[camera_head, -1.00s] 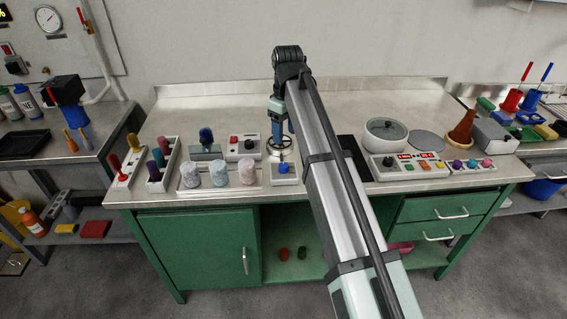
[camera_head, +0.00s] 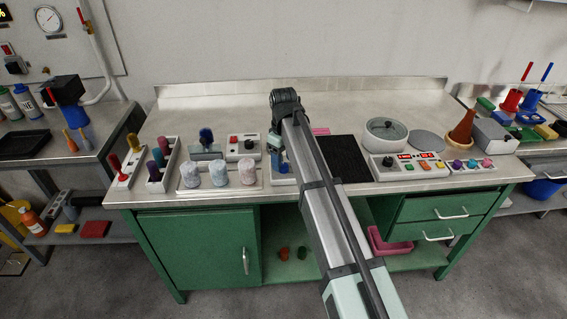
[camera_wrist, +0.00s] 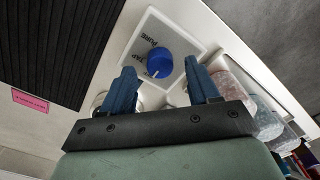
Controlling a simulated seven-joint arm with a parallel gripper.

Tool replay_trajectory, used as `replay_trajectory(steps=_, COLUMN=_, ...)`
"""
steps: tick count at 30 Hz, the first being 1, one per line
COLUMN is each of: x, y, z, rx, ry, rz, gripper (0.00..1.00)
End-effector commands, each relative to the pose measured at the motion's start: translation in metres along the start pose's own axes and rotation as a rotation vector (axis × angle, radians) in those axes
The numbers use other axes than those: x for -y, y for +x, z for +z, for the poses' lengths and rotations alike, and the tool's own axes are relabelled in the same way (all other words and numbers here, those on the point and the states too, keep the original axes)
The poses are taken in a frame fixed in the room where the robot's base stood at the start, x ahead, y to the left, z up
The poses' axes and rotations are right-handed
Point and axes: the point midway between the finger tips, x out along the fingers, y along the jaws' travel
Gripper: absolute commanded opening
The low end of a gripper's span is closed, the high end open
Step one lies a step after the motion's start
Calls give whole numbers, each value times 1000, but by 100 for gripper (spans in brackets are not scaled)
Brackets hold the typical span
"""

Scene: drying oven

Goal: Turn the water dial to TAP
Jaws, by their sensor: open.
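The water dial (camera_wrist: 159,63) is a round blue knob on a white panel (camera_wrist: 185,28) in the wrist view. The words PURE and TAP are printed on the panel left of the knob. A small pale mark shows on the knob's lower edge. My gripper (camera_wrist: 160,67) has two blue fingers, spread apart, one on each side of the knob in the picture. Nothing is held between them. I cannot tell whether they touch the knob or how high above it they are. In the head view my arm hides the knob, and only part of its panel (camera_head: 280,181) shows.
Several speckled jars (camera_head: 219,174) stand on a tray left of the panel; they also show right of my fingers in the wrist view (camera_wrist: 232,88). A black mat (camera_head: 349,160) and a control panel (camera_head: 408,166) lie to the right. The back of the bench is clear.

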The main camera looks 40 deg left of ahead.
Motion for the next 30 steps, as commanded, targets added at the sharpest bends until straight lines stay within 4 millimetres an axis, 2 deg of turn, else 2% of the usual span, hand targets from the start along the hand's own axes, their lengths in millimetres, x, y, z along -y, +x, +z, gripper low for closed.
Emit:
replay_trajectory(steps=6, x=0, y=17, z=0, rx=0, ry=0, rz=0, gripper=60)
replay_trajectory(steps=17, x=0, y=20, z=0, rx=0, ry=0, rz=0, gripper=60)
replay_trajectory(steps=30, x=0, y=20, z=0, rx=0, ry=0, rz=0, gripper=18)
